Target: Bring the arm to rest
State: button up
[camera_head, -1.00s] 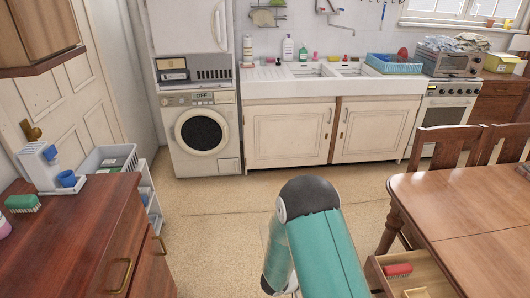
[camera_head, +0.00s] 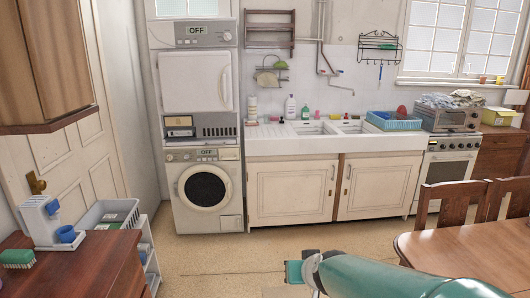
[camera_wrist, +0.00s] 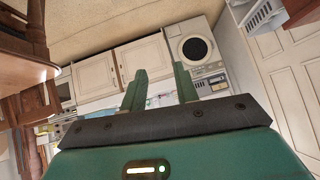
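My gripper (camera_wrist: 160,80) shows in the wrist view with its two teal fingers apart. Nothing is held between them. The wrist view is turned upside down, and the fingers stand in front of the white sink cabinets (camera_wrist: 117,66) and the washing machine (camera_wrist: 193,48). In the head view my teal arm lies across the bottom right, slanting from the middle to the lower right corner. I cannot make out the gripper's fingers there.
A wooden table (camera_head: 465,245) with chairs (camera_head: 445,200) stands at the right. A brown dresser (camera_head: 85,265) with a green brush (camera_head: 17,258) and a blue cup (camera_head: 67,234) stands at the left. The floor (camera_head: 220,260) between them is clear.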

jog(key=s+d+r+g+h, duration=0.1)
jog(key=s+d+r, duration=0.2)
jog(key=s, duration=0.7)
jog(key=s+d+r+g+h, duration=0.1)
jog(key=s+d+r+g, duration=0.1)
jog(key=s, duration=0.9)
jog(key=shift+d+r+m, duration=0.4)
jog(key=shift+d+r, duration=0.05)
jog(key=shift+d, duration=0.55)
jog(key=shift+d, duration=0.1)
